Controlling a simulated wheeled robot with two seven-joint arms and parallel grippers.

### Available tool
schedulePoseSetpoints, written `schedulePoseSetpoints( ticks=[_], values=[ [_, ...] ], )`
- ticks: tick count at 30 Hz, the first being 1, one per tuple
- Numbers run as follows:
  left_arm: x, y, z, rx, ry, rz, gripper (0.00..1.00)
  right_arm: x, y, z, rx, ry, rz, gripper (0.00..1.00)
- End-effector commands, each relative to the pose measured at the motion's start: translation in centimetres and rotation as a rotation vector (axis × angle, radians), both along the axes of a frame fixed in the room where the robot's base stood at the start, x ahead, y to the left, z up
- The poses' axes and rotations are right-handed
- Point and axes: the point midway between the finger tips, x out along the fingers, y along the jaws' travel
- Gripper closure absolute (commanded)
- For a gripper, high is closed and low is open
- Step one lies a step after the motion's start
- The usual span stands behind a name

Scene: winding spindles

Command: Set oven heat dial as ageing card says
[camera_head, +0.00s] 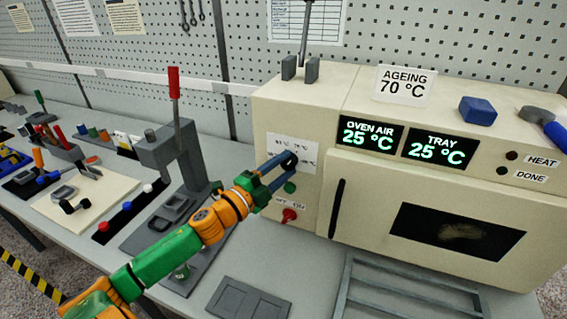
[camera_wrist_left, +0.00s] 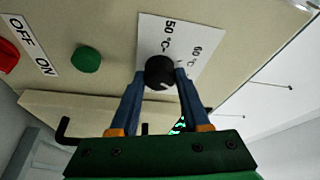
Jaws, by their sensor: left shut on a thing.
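The ageing card (camera_head: 404,88) on top of the oven reads "AGEING 70 °C". The black heat dial (camera_wrist_left: 160,71) sits on a white scale plate (camera_wrist_left: 196,50) on the oven's left panel; 50 °C and 60 °C are readable there. My left gripper (camera_head: 287,163) reaches the dial from the front, its blue fingers shut on the dial's sides, as the left wrist view also shows (camera_wrist_left: 161,77). The fingers hide part of the scale, and I cannot tell which value the dial points at. My right gripper is not in view.
The oven displays (camera_head: 370,134) both read 25 °C. A green button (camera_head: 290,187) and a red OFF/ON switch (camera_head: 289,215) sit below the dial. A red-handled press (camera_head: 174,150) stands left of the arm. A metal rack (camera_head: 400,290) lies before the oven.

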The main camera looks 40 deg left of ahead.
Motion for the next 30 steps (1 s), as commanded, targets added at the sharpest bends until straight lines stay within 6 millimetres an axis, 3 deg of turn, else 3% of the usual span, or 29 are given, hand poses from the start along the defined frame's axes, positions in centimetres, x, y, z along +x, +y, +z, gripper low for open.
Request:
schedulePoseSetpoints(
  ticks=[14,15,18,30],
  values=[
    [0.04,0.11,0.23,0.014,-0.002,0.003,1.00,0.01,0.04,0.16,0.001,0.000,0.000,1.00],
    [0.04,0.11,0.23,0.014,-0.002,0.003,0.45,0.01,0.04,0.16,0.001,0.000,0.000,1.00],
    [0.03,0.09,0.18,0.013,-0.001,0.003,0.23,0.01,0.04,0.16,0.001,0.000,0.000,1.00],
    [-0.78,0.17,-0.25,0.010,0.003,0.002,0.23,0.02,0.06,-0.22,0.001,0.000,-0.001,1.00]
  ],
)
